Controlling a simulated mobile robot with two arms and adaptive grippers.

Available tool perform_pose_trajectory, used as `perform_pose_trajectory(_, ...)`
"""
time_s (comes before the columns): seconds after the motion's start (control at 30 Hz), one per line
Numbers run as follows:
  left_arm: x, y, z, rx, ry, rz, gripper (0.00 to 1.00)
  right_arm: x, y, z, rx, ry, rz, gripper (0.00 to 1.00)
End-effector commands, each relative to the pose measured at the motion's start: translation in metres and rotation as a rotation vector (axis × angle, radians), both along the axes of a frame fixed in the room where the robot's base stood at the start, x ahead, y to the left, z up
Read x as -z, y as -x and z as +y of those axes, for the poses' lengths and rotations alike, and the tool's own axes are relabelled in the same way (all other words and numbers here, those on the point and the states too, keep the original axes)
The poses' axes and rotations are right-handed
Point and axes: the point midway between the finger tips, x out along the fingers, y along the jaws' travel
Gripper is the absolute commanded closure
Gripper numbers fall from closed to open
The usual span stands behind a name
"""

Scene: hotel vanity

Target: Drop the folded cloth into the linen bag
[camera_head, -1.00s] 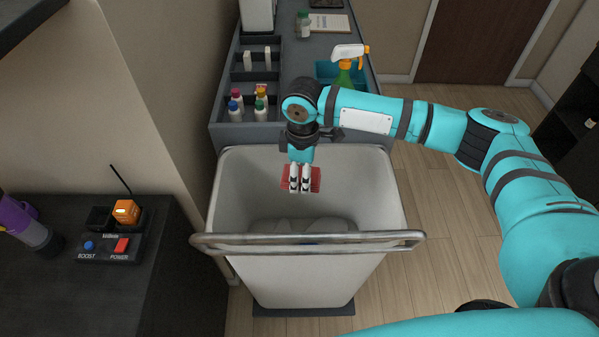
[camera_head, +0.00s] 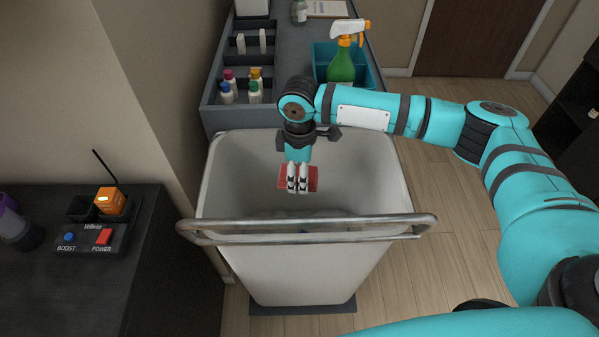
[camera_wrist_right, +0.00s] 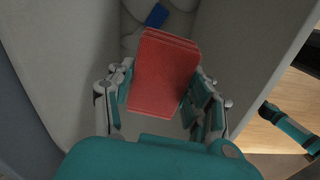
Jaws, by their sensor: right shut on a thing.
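The folded cloth is red (camera_head: 312,178) and hangs in my right gripper (camera_head: 298,188), over the open mouth of the linen bag. The right wrist view shows the cloth (camera_wrist_right: 164,72) between the two fingers (camera_wrist_right: 160,95), which are shut on it. The linen bag (camera_head: 305,275) is a pale, deep bin-like bag with a metal rail across its near side. Light bundles and a small blue item (camera_wrist_right: 157,15) lie at its bottom. My left gripper is not in view.
Behind the bag, a grey cart top (camera_head: 292,60) holds small bottles in compartments and a green spray bottle (camera_head: 342,62) in a teal bin. A metal rail (camera_head: 305,228) crosses the bag's near edge. A dark counter (camera_head: 90,285) with a charger stands at left. Wooden floor is clear at right.

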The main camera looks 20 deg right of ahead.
Motion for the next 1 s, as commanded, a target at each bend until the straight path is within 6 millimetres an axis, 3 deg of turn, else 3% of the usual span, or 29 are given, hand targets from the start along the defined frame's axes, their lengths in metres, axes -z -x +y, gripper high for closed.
perform_pose_trajectory(0.03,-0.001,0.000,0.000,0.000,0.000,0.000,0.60,-0.001,0.000,0.000,0.000,0.000,0.000,0.75)
perform_pose_trajectory(0.07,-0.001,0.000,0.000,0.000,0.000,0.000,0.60,-0.001,0.000,0.000,0.000,0.000,0.000,0.47)
perform_pose_trajectory(0.27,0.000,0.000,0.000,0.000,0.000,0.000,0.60,0.000,0.000,0.000,0.000,0.000,0.000,0.21)
perform_pose_trajectory(0.53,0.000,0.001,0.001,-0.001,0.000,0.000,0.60,-0.001,0.000,0.000,0.000,0.000,0.000,0.21)
perform_pose_trajectory(0.67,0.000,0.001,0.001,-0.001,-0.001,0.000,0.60,-0.011,-0.001,0.000,0.001,-0.001,-0.002,0.21)
perform_pose_trajectory(1.0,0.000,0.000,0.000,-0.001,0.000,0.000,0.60,-0.080,-0.001,0.000,0.000,-0.002,-0.003,0.21)
